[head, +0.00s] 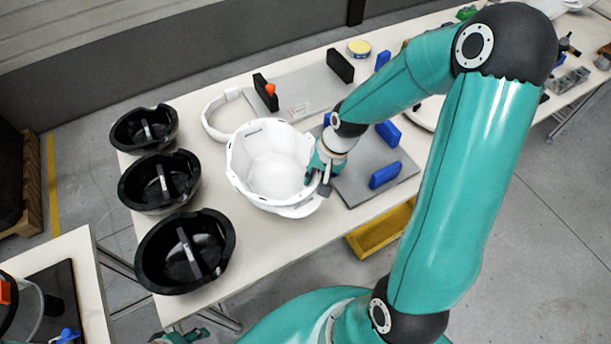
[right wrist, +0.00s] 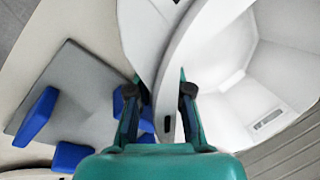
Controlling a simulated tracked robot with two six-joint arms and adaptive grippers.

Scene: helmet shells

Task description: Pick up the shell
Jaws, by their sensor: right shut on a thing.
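The white helmet shell (head: 268,160) is open side up over the middle of the table, and I cannot tell if it touches the table. My right gripper (head: 322,180) is at the shell's right rim and shut on it. In the right wrist view the shell (right wrist: 235,60) fills the upper right, and its rim passes between the two fingers of the gripper (right wrist: 160,95). At the lower left of the head view, a teal part (head: 180,337) of what looks like my left gripper shows at the bottom edge; its fingers are unclear.
Three black bowl-shaped holders (head: 150,128) stand left of the shell. A grey plate with blue blocks (head: 385,175) lies right of it, also in the right wrist view (right wrist: 75,100). A white band (head: 208,118) lies behind. A yellow tray (head: 370,238) is below the table's front edge.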

